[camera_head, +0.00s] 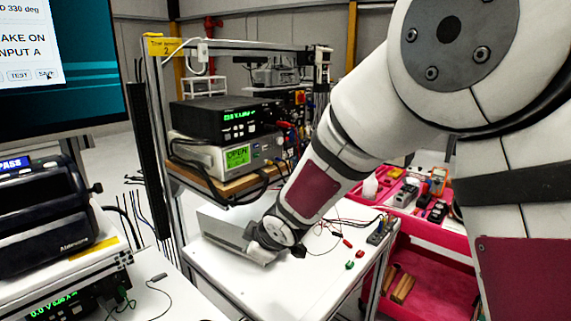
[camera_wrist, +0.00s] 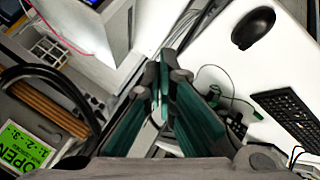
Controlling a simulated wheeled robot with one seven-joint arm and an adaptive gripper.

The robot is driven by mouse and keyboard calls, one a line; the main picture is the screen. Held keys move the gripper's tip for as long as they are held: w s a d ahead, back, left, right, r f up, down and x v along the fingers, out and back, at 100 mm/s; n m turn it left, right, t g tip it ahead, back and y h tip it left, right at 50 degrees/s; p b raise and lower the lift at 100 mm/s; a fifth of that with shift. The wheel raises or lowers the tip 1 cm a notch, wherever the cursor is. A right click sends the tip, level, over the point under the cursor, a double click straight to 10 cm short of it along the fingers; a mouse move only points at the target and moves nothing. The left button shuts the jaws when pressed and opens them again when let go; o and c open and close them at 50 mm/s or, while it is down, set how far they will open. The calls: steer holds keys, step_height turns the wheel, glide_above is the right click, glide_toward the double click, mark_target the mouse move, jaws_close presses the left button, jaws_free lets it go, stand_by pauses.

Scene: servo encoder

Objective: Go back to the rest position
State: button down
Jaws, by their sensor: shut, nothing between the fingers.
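My gripper (camera_wrist: 166,72) shows in the wrist view with its two green-sided fingers together and nothing held between them. In the head view my arm comes down from the upper right, and its wrist end hangs over or near the white table beside a grey box (camera_head: 222,228). The gripper fingers cannot be made out in the head view. The wrist view shows a meter's green display (camera_wrist: 22,145) at lower left, and a black mouse (camera_wrist: 253,28) and keyboard (camera_wrist: 290,115) on a white desk at right.
A metal-framed rack holds a black instrument (camera_head: 225,118) over a grey meter (camera_head: 215,155), close to my forearm. Loose leads and small clips lie on the white table (camera_head: 300,285). A pink bin cart (camera_head: 430,268) stands at right. A monitor (camera_head: 65,100) stands at left.

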steer(key=s+d+r+m+h, duration=0.2)
steer(key=s+d+r+m, duration=0.25)
steer(key=d+r, duration=0.4)
steer(key=s+d+r+m+h, duration=0.2)
steer(key=s+d+r+m, duration=0.3)
steer(key=d, duration=0.7)
steer(key=s+d+r+m, duration=0.1)
steer(key=s+d+m, duration=0.2)
steer(key=s, duration=0.7)
steer(key=s+d+r+m+g, duration=0.1)
steer(key=s+d+m, duration=0.2)
steer(key=s, duration=0.7)
steer(key=shift+s+d+r+g, duration=0.2)
steer(key=shift+r+g, duration=0.1)
steer(key=shift+r, duration=0.05)
steer(key=shift+a, duration=0.1)
